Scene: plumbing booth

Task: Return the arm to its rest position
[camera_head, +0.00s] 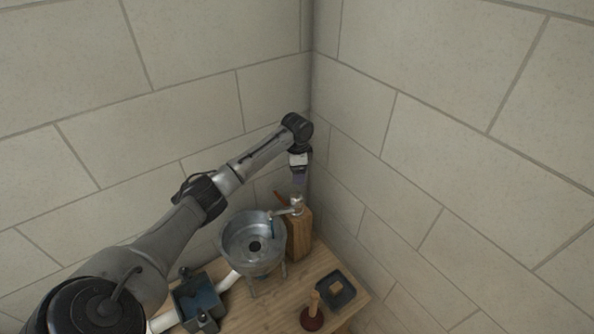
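My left arm reaches in from the lower left across the picture. Its wrist bends down near the wall corner, and my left gripper (298,191) points down just above a small metal tap (295,205) beside the round metal basin (236,245). The fingers are small and dark, and I cannot tell whether they are apart or whether they touch the tap. My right arm and gripper are not in view.
A wooden table (273,308) stands in the corner of two block walls. It bears a wooden block (299,240), a dark square tray (348,296), a plunger (312,318), a white pipe (227,281) and a dark blue-grey box (197,302). The space above is clear.

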